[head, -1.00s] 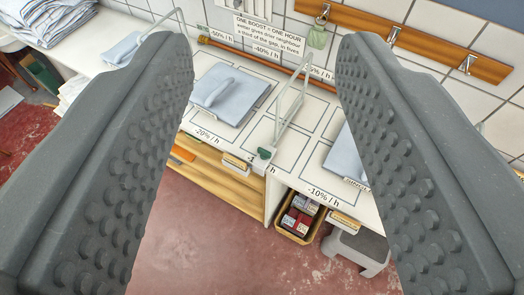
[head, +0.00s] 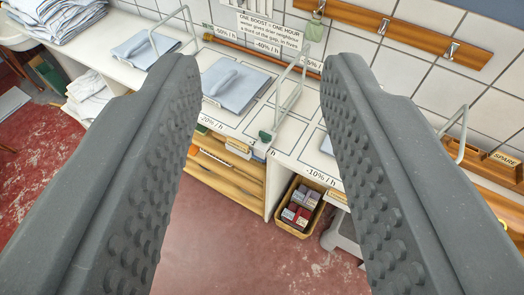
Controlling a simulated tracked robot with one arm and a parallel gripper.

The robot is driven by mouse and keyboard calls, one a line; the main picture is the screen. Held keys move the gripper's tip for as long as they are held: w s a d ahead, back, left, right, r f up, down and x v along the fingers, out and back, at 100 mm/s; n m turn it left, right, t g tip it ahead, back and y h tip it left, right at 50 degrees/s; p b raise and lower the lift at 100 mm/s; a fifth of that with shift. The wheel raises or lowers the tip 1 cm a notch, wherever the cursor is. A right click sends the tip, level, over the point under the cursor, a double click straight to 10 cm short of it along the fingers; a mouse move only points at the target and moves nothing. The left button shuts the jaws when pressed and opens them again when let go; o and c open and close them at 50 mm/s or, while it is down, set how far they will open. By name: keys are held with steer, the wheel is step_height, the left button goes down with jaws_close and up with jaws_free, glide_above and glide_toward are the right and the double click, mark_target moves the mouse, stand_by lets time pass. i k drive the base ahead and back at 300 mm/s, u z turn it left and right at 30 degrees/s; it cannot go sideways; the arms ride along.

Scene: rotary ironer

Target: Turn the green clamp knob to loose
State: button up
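The green clamp knob (head: 265,136) is small and dark green. It sits at the front edge of the white counter, at the foot of a wire frame (head: 290,92). Whether it is tight or loose cannot be told from here. My gripper (head: 262,75) is open, with its two grey studded fingers wide apart at left and right of the picture. The knob shows in the gap between the fingers, farther off and below the fingertips. Nothing is between the fingers, and they do not touch the knob.
The white counter (head: 228,122) carries folded blue cloths (head: 236,88) on marked panels. A bin of small boxes (head: 301,207) and a grey stool (head: 343,235) stand below. Wire frames rise beside the knob and at left and right. The red floor in front is clear.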

mark_target(265, 136)
steer(key=z, duration=0.5)
steer(key=i, duration=1)
steer(key=u, duration=0.7)
